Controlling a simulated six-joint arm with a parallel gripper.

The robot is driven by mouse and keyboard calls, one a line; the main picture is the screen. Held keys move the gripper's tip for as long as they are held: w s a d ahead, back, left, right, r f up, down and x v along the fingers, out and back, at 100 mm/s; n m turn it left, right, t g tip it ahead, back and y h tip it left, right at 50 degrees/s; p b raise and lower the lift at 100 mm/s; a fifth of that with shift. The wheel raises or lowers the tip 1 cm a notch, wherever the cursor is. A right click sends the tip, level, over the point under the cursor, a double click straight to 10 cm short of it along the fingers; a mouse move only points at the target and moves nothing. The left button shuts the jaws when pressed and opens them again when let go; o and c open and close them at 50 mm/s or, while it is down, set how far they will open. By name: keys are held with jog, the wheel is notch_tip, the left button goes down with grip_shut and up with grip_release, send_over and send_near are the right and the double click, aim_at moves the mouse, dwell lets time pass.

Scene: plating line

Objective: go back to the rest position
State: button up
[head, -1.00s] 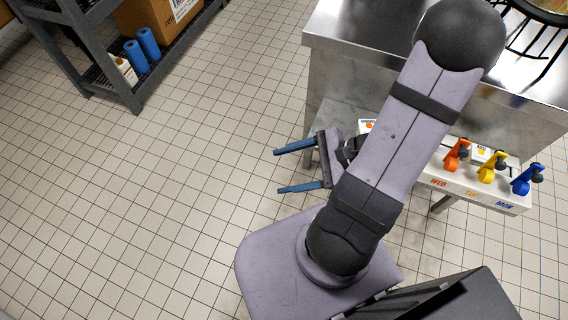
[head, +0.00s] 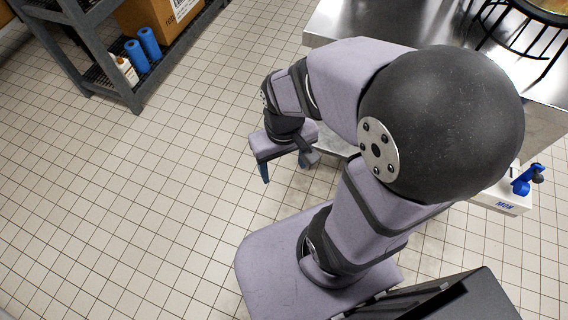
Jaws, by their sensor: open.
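My gripper (head: 284,168) is in the head view, left of centre, above the tiled floor (head: 140,200). Its blue fingers point down and are partly hidden by the gripper's own body. It is open, and nothing shows between the fingers. My arm is folded, with its large dark elbow raised close to the camera.
A steel table (head: 340,22) stands at the upper right with a black wire rack (head: 505,35) on it. A dark shelf (head: 75,45) stands at the upper left. Left floor is clear.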

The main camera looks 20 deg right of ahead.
jog(key=shift+r, duration=0.1)
notch_tip(320, 180, up, 9)
jog(key=p, duration=0.9)
